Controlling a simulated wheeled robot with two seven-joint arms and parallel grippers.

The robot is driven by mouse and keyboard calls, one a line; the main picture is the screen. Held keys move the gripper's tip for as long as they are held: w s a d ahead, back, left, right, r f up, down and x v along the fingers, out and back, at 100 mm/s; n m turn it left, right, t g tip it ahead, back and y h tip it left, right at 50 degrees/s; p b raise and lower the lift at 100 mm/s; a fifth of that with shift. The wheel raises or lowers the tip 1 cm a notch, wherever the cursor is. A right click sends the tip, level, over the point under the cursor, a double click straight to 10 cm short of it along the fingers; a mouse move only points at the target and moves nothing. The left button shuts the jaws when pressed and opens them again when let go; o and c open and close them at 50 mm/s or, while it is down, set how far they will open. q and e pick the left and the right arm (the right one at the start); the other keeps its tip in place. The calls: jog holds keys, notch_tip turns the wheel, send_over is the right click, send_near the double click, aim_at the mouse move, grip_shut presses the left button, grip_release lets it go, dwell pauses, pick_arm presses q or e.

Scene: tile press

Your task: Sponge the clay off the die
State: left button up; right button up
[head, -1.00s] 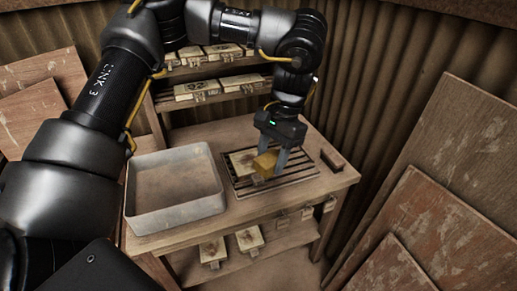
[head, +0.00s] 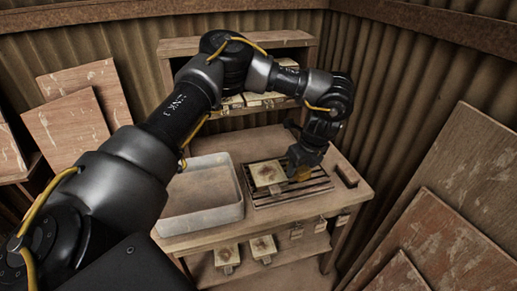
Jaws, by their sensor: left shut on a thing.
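The die (head: 266,173) is a pale block with brown clay marks on its face. It lies on the slatted black rack (head: 283,194) on the wooden table. My left gripper (head: 301,172) is over the right side of the rack, shut on the yellow sponge (head: 300,175). The sponge is at the die's right edge; I cannot tell whether it touches. The gripper partly hides the sponge and the rack behind it. My right gripper is not in view.
A grey metal tray (head: 203,219) stands left of the rack. More dies sit on the lower shelf (head: 228,254) and the back shelves. Boards (head: 76,127) lean at both sides.

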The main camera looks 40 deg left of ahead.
pick_arm(q)
jog(key=a+f+m+t+h+p, duration=0.1)
jog(key=a+f+m, duration=0.1)
jog(key=a+m, duration=0.4)
jog(key=w+a+f+m+t+h+p, duration=0.1)
jog(key=a+m, duration=0.4)
jog(key=a, duration=0.6)
notch_tip(320, 180, down, 2)
jog(key=shift+w+a+f+m+p, duration=0.1)
jog(key=shift+w+a+m+p, duration=0.15)
jog(key=shift+m+p, duration=0.25)
